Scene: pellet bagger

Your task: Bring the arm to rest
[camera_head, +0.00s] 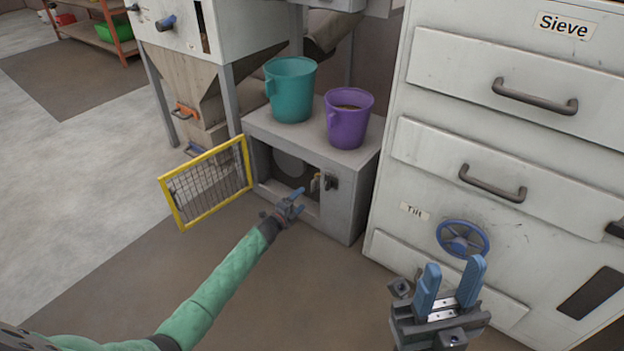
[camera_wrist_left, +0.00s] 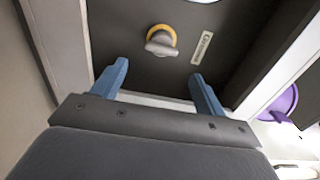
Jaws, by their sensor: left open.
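My left arm (camera_head: 215,290) is green and reaches from the lower left toward the open front of a grey cabinet (camera_head: 345,208). My left gripper (camera_head: 291,203) is at that opening. In the left wrist view the left gripper (camera_wrist_left: 158,90) has its two blue fingers apart with nothing between them. Beyond the fingers is a grey knob with a yellow ring (camera_wrist_left: 162,42) on a dark panel, apart from them. My right gripper (camera_head: 448,292) is at the lower right in front of the Sieve cabinet (camera_head: 395,205), its blue fingers apart and empty.
A yellow-framed mesh door (camera_head: 247,163) stands swung open left of the cabinet opening. A teal bucket (camera_head: 291,92) and a purple bucket (camera_head: 348,122) stand on the cabinet top. A blue handwheel (camera_head: 463,256) juts from the Sieve cabinet. The floor (camera_head: 60,200) at left is clear.

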